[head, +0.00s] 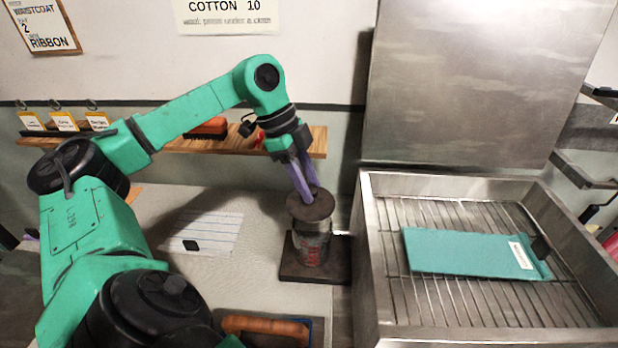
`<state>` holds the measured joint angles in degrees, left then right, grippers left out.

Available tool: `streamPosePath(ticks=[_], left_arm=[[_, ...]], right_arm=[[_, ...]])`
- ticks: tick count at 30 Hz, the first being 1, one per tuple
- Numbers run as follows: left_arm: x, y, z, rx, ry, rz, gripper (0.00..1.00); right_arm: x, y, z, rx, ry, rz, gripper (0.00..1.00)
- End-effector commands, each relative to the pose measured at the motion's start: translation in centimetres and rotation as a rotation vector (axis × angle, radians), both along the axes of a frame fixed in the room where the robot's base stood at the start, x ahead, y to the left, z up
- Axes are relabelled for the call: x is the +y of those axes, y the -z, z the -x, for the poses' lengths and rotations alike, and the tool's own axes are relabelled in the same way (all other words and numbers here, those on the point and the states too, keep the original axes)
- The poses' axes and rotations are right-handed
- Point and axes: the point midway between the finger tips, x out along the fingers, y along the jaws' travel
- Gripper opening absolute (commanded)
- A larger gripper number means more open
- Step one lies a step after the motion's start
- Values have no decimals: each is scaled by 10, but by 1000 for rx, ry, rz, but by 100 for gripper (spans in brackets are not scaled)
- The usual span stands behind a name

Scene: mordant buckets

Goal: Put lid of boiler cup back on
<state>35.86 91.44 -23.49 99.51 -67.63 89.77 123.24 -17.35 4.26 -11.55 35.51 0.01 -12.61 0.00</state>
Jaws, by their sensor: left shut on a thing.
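The boiler cup (312,246) is a clear, cylindrical vessel with red marks on its side. It stands upright on a dark square base (292,268) on the bench, left of the metal basin. The dark round lid (318,208) is at the cup's mouth, roughly level and over it. I cannot tell whether it rests fully on the rim. My left gripper (306,188) comes down from above with purple fingers shut on the lid at its top middle. The fingertips partly hide where they grip. My right gripper is not in view.
A steel basin (368,262) with a wire rack holds a teal board (470,252) close to the cup's right; its raised panel (480,75) stands behind. A lined paper (205,228) lies left. A wooden-handled tool (265,325) lies in front. A wooden shelf (225,144) is behind.

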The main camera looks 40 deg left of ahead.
Motion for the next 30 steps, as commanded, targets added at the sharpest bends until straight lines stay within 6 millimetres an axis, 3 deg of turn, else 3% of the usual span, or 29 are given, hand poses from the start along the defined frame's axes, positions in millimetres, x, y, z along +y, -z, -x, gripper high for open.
streamPosePath(ticks=[5,16,24,30], left_arm=[[0,17,0,0,0,1,0],[0,43,0,1,-1,0,0],[0,58,0,2,-1,1,0],[0,59,0,2,-1,1,0]], right_arm=[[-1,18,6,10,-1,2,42],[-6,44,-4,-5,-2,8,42],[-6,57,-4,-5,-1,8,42],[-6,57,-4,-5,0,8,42]])
